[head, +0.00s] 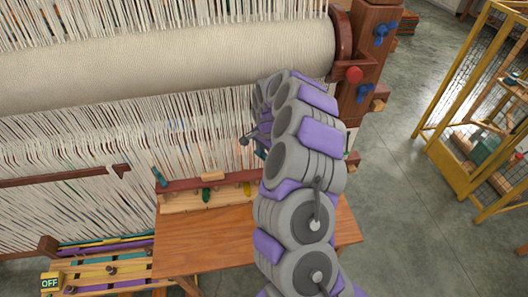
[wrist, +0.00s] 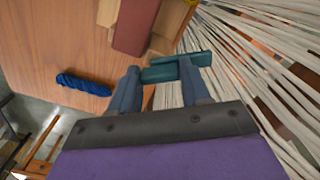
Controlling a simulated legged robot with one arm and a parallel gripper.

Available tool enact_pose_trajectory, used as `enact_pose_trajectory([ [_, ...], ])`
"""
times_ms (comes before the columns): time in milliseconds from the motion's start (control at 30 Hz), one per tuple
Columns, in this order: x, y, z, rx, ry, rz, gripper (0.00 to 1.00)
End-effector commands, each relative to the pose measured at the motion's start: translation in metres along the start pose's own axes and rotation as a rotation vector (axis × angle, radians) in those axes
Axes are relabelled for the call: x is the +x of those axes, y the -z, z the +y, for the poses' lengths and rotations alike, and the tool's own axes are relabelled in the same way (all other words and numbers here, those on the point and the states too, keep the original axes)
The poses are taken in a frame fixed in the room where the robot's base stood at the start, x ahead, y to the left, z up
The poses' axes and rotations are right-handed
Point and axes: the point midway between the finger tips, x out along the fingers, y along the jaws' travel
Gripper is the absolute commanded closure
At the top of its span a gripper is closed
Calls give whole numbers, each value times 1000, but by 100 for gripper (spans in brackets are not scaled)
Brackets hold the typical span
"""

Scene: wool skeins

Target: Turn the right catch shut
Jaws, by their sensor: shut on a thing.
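In the wrist view my gripper (wrist: 160,78) has its two blue-grey fingers closed around a dark teal bar (wrist: 166,72), which looks like the right catch. The bar lies crosswise between the fingertips, at the end of the red-brown wooden bar (wrist: 134,25). In the head view my arm crosses the right half and hides most of my gripper and the catch. The red-brown bar (head: 188,185) also shows there above the bench top, with a blue catch-like piece (head: 160,178) at its left end.
White warp threads (wrist: 262,60) run close to my gripper on the right in the wrist view. A dark blue skein (wrist: 83,84) lies on the wooden bench top (head: 215,240). The loom's cloth roller (head: 170,60) is above. A yellow cage (head: 440,150) stands at right, past open floor.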

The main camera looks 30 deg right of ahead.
Motion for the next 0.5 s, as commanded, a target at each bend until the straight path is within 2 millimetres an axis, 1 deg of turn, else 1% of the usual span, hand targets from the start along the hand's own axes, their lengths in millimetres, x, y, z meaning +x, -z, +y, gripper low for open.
enact_pose_trajectory([
  [33,-2,5,1,-38,2,8,84],
  [500,-2,2,0,-488,0,9,84],
])
